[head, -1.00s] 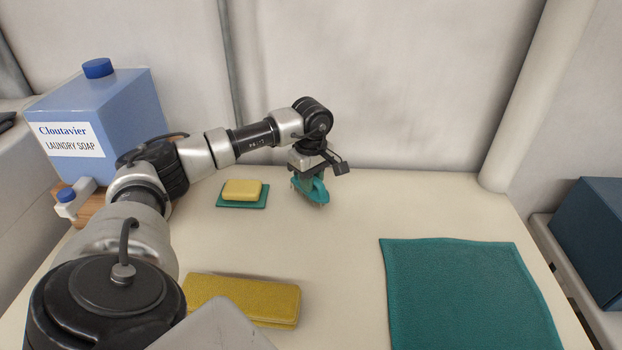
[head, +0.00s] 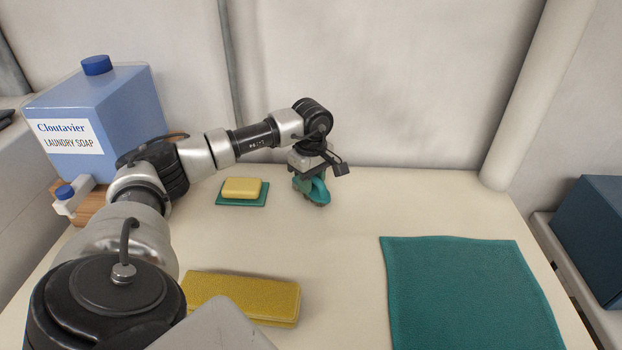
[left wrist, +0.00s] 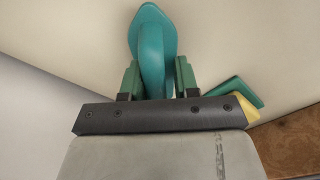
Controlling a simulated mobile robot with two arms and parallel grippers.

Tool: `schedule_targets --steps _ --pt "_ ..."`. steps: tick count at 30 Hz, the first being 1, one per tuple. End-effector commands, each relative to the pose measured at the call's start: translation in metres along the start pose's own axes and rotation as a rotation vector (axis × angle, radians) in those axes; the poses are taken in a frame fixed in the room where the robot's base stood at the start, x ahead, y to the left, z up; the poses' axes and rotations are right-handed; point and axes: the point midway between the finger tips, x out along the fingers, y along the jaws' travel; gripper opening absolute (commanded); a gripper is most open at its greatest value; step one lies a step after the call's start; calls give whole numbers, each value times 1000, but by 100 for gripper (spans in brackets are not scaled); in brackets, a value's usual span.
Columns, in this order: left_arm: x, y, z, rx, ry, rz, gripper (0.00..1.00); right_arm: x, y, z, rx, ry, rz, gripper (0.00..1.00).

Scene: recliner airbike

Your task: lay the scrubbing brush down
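The scrubbing brush (head: 322,194) is teal with an arched handle and a greyish underside. It is at the back middle of the table, under my left gripper (head: 309,178). In the left wrist view, the brush's handle (left wrist: 152,65) runs between the two green finger pads of my left gripper (left wrist: 157,82). The fingers appear shut on the handle, though a thin gap may show on the right side. The brush is at or very close to the tabletop; I cannot tell whether its underside touches. My right gripper is not in view.
A yellow soap bar (head: 241,187) on a green mat (head: 226,203) lies left of the brush. A yellow block (head: 245,299) lies in front, a teal cloth (head: 465,295) at right. A blue laundry soap container (head: 128,100) stands at left. The table's middle is clear.

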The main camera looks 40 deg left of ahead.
Motion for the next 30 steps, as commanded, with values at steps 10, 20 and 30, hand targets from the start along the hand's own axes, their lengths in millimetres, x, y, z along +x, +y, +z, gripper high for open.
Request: schedule_targets --steps 10,20,30 --pt "0 0 0 0 0 0 30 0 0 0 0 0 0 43" --pt "-8 0 0 0 0 1 30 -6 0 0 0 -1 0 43" --pt "-22 0 0 0 0 2 30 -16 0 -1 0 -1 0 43"
